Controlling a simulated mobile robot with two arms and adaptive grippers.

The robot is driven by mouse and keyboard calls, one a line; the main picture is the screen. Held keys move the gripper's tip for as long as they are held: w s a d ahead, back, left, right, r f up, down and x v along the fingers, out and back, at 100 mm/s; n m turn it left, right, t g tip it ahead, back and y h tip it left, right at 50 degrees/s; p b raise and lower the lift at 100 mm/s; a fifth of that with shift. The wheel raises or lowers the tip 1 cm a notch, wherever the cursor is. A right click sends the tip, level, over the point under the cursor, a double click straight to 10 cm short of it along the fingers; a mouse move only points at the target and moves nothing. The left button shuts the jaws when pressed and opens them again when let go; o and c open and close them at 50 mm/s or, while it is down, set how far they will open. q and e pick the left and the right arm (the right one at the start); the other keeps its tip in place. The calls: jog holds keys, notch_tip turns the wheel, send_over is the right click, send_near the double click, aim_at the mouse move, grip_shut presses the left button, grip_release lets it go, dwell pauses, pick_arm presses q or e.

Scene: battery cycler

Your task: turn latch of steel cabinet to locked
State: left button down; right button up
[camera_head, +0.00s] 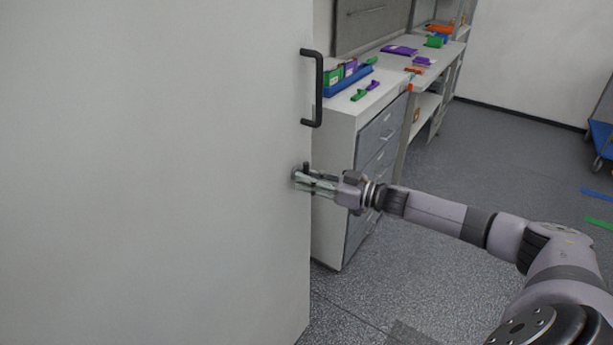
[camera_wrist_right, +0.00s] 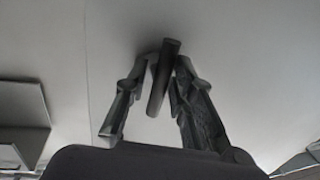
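The steel cabinet (camera_head: 150,170) is a large pale grey panel filling the left of the head view. Its latch (camera_wrist_right: 163,78) is a short dark bar on the pale surface, slightly tilted in the wrist view; a small dark part of the latch (camera_head: 306,167) shows in the head view. My right gripper (camera_head: 303,180) is at the cabinet's right edge, below the black handle. In the wrist view the fingers of my right gripper (camera_wrist_right: 162,85) stand either side of the latch, apart, with a visible gap on the left; contact on the right is unclear. My left gripper is not in view.
A black bar handle (camera_head: 317,88) stands out from the cabinet above the latch. Behind is a white bench with grey drawers (camera_head: 380,135), a blue tray (camera_head: 350,80) and small coloured items. A blue cart (camera_head: 600,138) is far right.

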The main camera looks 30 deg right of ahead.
jog(key=shift+w+a, duration=0.25)
jog(key=shift+w, duration=0.05)
grip_shut()
dwell(0.3)
